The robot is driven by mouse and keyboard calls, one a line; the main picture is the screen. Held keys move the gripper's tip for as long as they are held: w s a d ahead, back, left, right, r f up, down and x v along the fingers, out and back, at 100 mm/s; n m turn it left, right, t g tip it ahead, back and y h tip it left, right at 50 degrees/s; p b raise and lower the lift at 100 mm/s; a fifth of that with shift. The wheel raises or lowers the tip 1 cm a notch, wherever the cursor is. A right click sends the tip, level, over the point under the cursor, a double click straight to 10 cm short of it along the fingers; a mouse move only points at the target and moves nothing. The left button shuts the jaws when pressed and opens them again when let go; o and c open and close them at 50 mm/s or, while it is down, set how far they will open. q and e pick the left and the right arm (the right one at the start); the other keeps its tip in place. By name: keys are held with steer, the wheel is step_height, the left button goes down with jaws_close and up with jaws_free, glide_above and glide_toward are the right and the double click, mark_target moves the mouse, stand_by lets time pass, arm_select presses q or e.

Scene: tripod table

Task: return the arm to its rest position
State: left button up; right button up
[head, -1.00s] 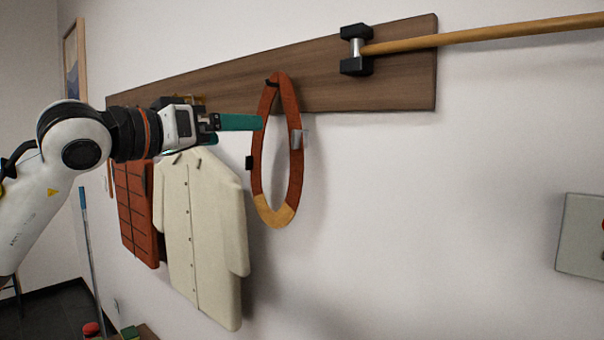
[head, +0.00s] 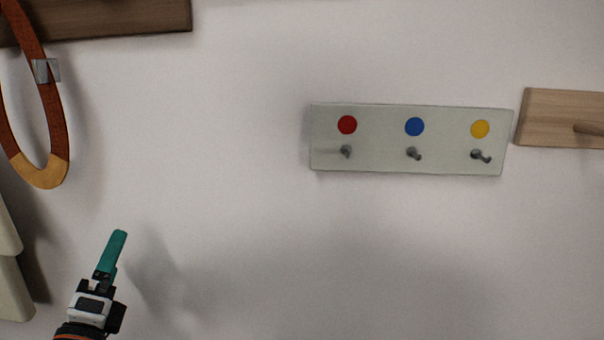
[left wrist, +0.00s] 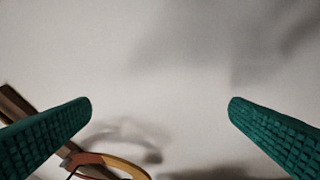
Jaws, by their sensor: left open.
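My left gripper (head: 116,245) is at the lower left of the head view, pointing up, with teal fingers. In the left wrist view its two fingers (left wrist: 160,105) stand wide apart with nothing between them. It is apart from the hanging things, to the right of and below the red-brown loop (head: 52,125). That loop has a tan lower end and a grey clip, and hangs at the left edge. Part of it shows low in the left wrist view (left wrist: 125,163). My right gripper is not in view.
A dark wooden board (head: 110,17) is at the upper left. A cream coat (head: 12,285) is cut off at the left edge. A pale hook panel (head: 380,160) with red, blue and yellow dots is on the wall, beside a light wooden board (head: 560,110). The wall between is bare.

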arm_select(q)
steer(key=s+d+f+n+g+y, duration=0.1)
steer(key=s+f+n+g, duration=0.3)
steer(key=f, duration=0.4)
steer(key=s+f+n+g, duration=0.2)
steer(key=f+n+g, duration=0.1)
steer(key=f+n, duration=0.4)
steer(key=s+d+f+n+g+y, duration=0.1)
steer(key=s+f+n+g, duration=0.25)
steer(key=f, duration=0.55)
steer(key=s+d+f+n+g+h, duration=0.25)
steer(key=s+d+f+g, duration=0.2)
steer(key=s, duration=0.35)
steer(key=s+d+f+n+g+h, duration=0.2)
steer(key=s+d+f+n+g, duration=0.2)
steer(key=s+f, duration=0.3)
step_height(320, 180, down, 20)
steer(key=p, duration=0.3)
steer(key=s+a+f+g+p, duration=0.2)
steer(key=s+a+f, duration=0.1)
steer(key=s+f, duration=1.3)
steer(key=shift+s+a+y, duration=0.15)
steer(key=shift+s+y, duration=0.3)
steer(key=shift+s, duration=0.55)
